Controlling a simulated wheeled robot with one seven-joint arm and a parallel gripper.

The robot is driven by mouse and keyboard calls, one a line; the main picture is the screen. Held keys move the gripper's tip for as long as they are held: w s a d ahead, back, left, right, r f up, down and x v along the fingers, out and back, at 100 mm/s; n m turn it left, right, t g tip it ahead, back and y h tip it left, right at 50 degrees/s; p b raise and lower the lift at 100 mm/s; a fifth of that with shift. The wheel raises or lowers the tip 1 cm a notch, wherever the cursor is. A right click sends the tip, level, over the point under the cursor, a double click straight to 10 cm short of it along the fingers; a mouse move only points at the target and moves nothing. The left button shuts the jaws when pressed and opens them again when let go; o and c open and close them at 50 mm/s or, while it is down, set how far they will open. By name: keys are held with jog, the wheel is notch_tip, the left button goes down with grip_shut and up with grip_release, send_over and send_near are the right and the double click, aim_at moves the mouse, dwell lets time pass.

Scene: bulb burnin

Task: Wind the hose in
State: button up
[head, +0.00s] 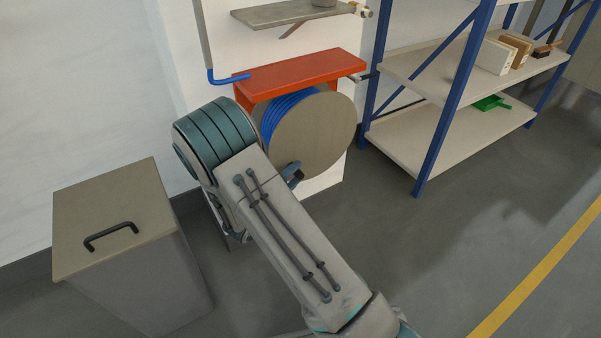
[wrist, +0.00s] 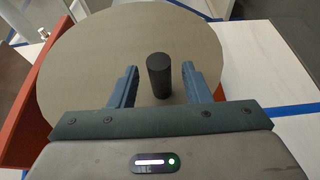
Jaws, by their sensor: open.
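The hose reel's round grey-brown side disc (head: 318,135) faces outward under a red bracket (head: 300,76). Blue hose (head: 280,115) is wound on the reel behind the disc. A blue hose end (head: 228,78) shows at the bracket's left. In the wrist view the disc (wrist: 110,50) fills the middle, and a black cylindrical handle (wrist: 158,75) stands out from it. My gripper (wrist: 160,80) is open, with one finger on each side of the handle and a gap on both sides. In the head view my gripper (head: 292,175) is mostly hidden behind my arm.
A lidded grey bin (head: 110,225) stands at the left. A blue-post shelf rack (head: 440,130) with boxes and a green dustpan (head: 490,103) is at the right. A small wall shelf (head: 290,13) hangs above the bracket. The floor at right is clear, with a yellow line.

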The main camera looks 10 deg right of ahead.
aim_at(301, 169)
jog(key=shift+x, duration=1.7)
grip_shut()
jog(key=shift+a+r, duration=0.1)
jog(key=shift+a, duration=0.05)
